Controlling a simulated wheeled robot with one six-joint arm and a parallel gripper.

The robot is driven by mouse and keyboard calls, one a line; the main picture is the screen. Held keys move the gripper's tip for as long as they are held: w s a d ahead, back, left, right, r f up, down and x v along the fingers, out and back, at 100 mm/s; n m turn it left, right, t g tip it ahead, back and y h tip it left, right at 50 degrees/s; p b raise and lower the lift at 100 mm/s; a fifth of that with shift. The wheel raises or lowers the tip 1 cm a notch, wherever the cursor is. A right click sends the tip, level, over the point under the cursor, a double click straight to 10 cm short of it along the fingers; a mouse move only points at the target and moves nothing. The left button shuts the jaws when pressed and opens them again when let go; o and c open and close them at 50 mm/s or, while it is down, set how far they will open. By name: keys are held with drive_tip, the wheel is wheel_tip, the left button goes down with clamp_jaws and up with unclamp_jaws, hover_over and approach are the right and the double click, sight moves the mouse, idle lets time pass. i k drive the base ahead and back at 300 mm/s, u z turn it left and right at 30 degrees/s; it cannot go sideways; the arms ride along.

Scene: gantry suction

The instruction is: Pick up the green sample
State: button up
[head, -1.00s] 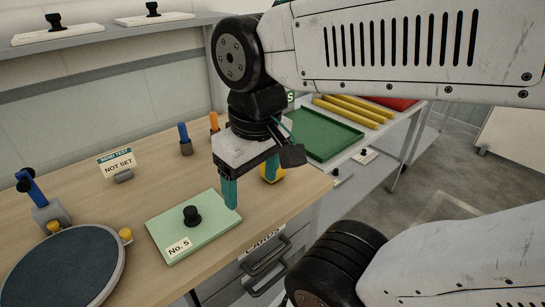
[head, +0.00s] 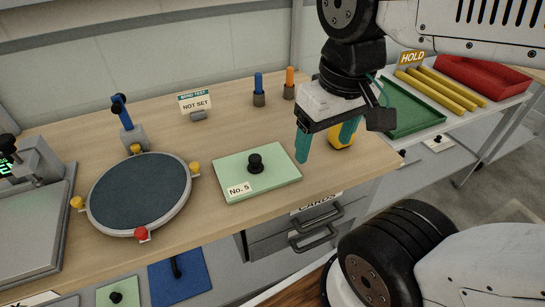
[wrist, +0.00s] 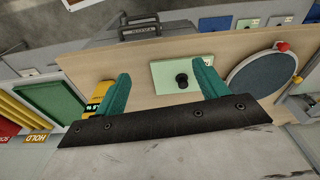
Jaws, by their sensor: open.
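The green sample is a pale green flat plate (head: 278,179) with a black knob on top and a "No. 5" label at its front left. It lies on the wooden bench, right of the round dark disc. My gripper (head: 325,147) is open and empty, above the bench beyond the plate's right end. In the wrist view the plate (wrist: 162,80) shows between and beyond the teal fingers (wrist: 160,84), nearer the right finger, with its knob in full view. The plate and fingers are apart.
A yellow object (head: 341,136) stands just behind my gripper. The round disc (head: 140,195) with coloured knobs is left of the plate. Blue (head: 259,88) and orange (head: 290,82) upright pieces stand behind. A green tray (head: 405,112) is at right. Another pale green plate (head: 108,297) lies lower down.

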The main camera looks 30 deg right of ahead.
sight(249, 173)
drive_tip(key=z, duration=1.9)
drive_tip(key=k, duration=1.25)
drive_tip(key=u, duration=1.75)
drive_tip(key=i, duration=0.5)
drive_tip(key=z, duration=0.1)
